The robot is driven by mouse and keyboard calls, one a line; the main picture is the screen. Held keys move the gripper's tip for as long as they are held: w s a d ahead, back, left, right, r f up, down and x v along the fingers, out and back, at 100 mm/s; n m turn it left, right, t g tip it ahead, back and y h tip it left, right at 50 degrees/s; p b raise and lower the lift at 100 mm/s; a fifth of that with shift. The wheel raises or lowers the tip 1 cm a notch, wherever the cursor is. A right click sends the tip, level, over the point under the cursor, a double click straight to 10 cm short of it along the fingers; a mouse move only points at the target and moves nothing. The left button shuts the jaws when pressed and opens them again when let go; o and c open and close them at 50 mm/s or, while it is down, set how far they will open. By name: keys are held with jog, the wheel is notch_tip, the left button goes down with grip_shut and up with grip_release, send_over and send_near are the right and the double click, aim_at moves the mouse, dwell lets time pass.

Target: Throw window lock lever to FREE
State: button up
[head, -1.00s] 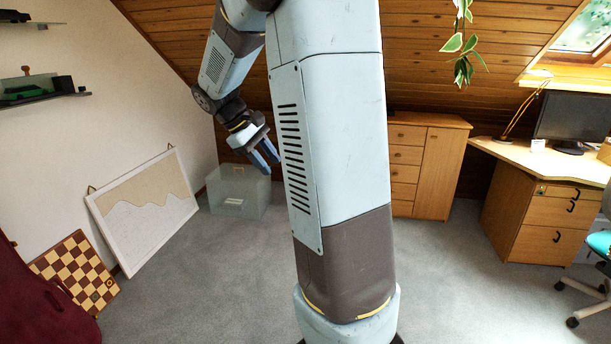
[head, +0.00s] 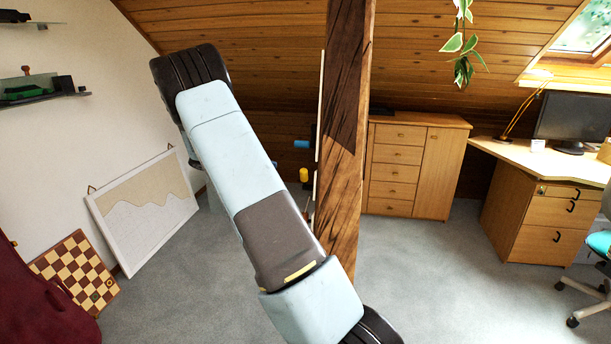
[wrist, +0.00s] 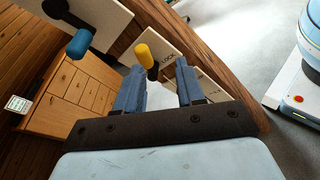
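In the wrist view a yellow-handled lever (wrist: 145,54) stands out from a pale plate (wrist: 172,42) with the word LOCK beside it; other lettering is too small or covered to read. My gripper (wrist: 160,67) is open, its two blue fingers apart and pointing at this plate. The lever shows just ahead of the fingertips, nearer the left finger; I cannot tell whether they touch. The yellow handle also shows in the head view (head: 303,174), left of the timber post (head: 343,150).
A blue-handled lever (wrist: 78,45) sits on another pale plate (wrist: 107,22), left of the yellow one; its handle also shows in the head view (head: 301,144). A wooden cabinet (head: 418,165) stands behind the post.

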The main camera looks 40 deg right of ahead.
aim_at(304, 179)
jog(key=w+f+n+g+h, duration=0.1)
jog(key=w+f+h, duration=0.1)
jog(key=w+f, duration=0.2)
jog(key=shift+h, duration=0.3)
jog(key=x, duration=1.4)
jog(key=shift+w+d, duration=0.1)
jog(key=shift+d, duration=0.1)
jog(key=shift+c, duration=0.4)
grip_shut()
